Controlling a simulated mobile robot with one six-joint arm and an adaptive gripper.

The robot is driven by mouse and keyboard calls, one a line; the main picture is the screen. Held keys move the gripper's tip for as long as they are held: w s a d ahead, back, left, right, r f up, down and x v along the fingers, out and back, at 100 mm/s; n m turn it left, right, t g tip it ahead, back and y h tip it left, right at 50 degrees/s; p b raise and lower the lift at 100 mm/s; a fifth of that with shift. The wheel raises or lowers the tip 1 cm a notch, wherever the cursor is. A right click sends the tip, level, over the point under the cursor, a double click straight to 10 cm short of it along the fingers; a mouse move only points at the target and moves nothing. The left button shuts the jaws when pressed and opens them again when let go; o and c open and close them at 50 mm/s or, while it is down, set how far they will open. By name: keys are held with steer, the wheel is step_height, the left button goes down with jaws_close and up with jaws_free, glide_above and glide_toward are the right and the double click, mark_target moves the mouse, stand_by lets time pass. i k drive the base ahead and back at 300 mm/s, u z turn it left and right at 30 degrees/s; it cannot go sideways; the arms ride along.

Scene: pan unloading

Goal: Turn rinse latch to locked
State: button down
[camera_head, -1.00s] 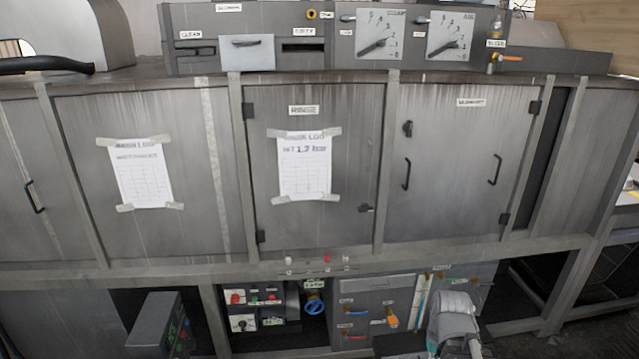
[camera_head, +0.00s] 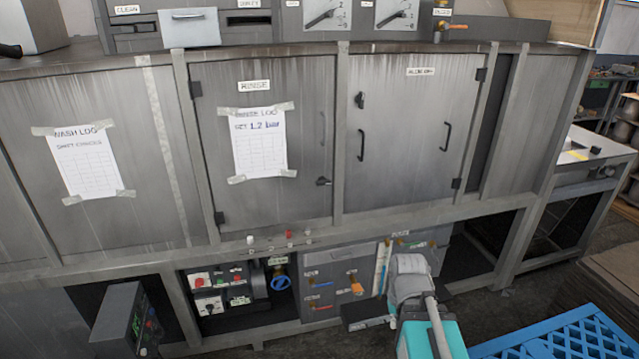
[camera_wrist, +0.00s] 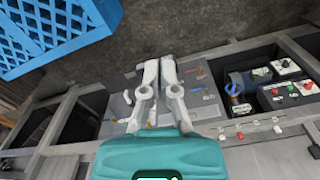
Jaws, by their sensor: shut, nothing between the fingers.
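The rinse latch (camera_head: 323,181) is a small dark lever low on the right edge of the grey rinse door (camera_head: 305,120). Its lever looks roughly level, but it is too small to tell its exact setting. My gripper (camera_wrist: 166,62) shows in the wrist view with its pale fingers together and nothing between them. It is over the lower panels and floor, away from the latch. In the head view my arm (camera_head: 410,270) is below and right of the latch, and the fingers cannot be made out. The latch does not show in the wrist view.
A door with dark handles (camera_head: 405,130) stands right of the rinse door. A ledge with small knobs (camera_head: 289,234) runs below the doors. Under it are a blue valve wheel (camera_head: 281,284) and control panels. A blue crate (camera_head: 570,335) lies at the lower right.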

mark_target(321, 181)
steer(key=k, duration=1)
steer(key=u, duration=0.95)
steer(key=i, duration=1.55)
steer(key=z, duration=0.05)
